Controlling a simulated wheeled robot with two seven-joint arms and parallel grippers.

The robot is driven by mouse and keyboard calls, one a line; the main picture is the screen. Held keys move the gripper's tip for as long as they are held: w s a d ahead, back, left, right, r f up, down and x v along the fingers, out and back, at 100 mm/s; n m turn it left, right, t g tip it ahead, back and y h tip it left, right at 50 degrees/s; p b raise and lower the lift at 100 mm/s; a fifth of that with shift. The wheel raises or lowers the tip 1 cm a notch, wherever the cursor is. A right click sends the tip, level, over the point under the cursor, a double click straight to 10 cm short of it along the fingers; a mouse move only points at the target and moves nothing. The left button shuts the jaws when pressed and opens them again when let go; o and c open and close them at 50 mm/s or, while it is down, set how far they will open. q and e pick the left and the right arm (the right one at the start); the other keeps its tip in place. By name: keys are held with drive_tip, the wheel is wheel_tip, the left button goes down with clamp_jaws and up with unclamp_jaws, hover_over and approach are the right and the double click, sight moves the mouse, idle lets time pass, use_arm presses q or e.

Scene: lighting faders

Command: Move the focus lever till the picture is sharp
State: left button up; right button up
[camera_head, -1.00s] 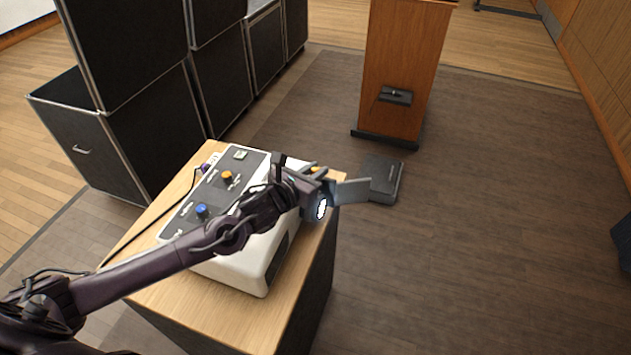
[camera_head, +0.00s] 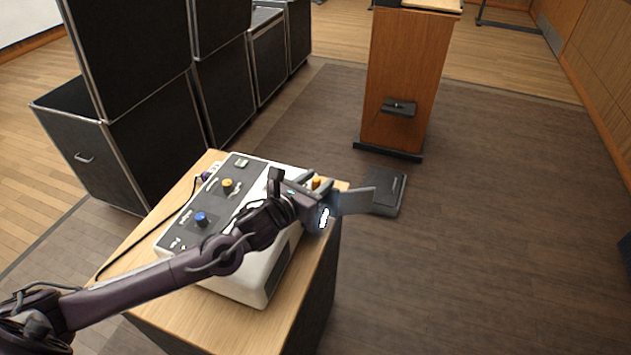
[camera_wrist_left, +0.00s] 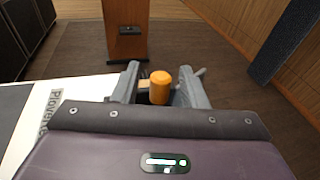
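The white and grey projector-like unit (camera_head: 255,265) sits on a wooden-topped stand. An orange cylindrical knob (camera_wrist_left: 160,88), which looks like the focus lever's grip, stands between the two fingers of my left gripper (camera_wrist_left: 161,82) in the left wrist view. The fingers are apart, with a gap showing on each side of the knob. In the head view, the orange knob (camera_head: 316,183) shows beside my left gripper (camera_head: 332,192) at the unit's far right end. The lever's base is hidden. No readable projected picture shows. My right gripper is out of view.
The unit's top carries a blue knob (camera_head: 201,219) and a yellow-orange knob (camera_head: 227,183). Black cases (camera_head: 160,120) stand at the left. Open floor lies right.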

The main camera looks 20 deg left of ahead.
use_arm(q)
drive_tip(key=b+v, duration=0.1)
drive_tip(key=v, duration=0.6)
drive_tip(key=shift+s+a+b, duration=0.15)
drive_tip(key=shift+s+b, duration=0.2)
drive_tip(key=shift+b, duration=0.05)
drive_tip(key=shift+r, duration=0.1)
